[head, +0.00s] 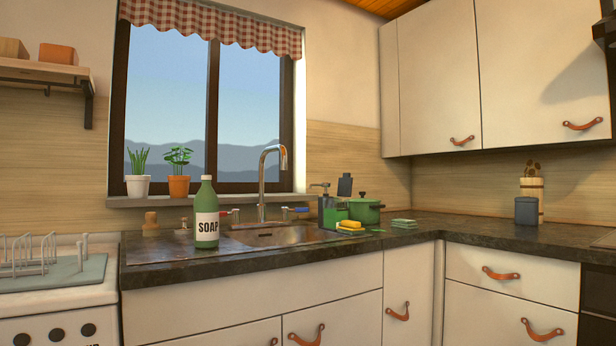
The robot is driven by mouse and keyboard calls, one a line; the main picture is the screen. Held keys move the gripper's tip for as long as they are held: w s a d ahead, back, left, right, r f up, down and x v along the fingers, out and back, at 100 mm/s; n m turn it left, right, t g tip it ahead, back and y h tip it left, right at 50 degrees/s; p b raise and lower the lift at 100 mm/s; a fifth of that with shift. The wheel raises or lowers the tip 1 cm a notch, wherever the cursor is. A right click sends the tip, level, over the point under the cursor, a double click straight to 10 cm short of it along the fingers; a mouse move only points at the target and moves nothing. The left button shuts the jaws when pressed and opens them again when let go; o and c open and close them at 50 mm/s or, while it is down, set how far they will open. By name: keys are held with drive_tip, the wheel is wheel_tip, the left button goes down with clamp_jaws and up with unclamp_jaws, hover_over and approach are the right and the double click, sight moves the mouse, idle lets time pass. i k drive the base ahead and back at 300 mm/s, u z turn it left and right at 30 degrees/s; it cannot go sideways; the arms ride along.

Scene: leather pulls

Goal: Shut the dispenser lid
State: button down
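The dispenser (329,213) stands at the back of the counter, just right of the sink. It has a dark and green body with a dark pump head on top. A dark flat square piece (345,187), which looks like its lid, stands raised above the body, so the lid appears open. Its hinge is too small to make out. A yellow sponge (350,225) sits at the dispenser's front right and hides part of its base. My gripper is not in view.
A green soap bottle (206,222) stands left of the sink (285,236). The tap (264,185) rises behind the sink. A green pot (367,211) is close to the dispenser's right, with folded cloths (403,223) beyond. The counter farther right (470,229) is mostly clear.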

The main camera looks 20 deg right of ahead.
sight(345, 184)
drive_tip(key=u, duration=0.3)
drive_tip(key=k, duration=0.25)
drive_tip(key=z, duration=1.1)
drive_tip(key=i, duration=1.35)
drive_tip(key=u, duration=0.45)
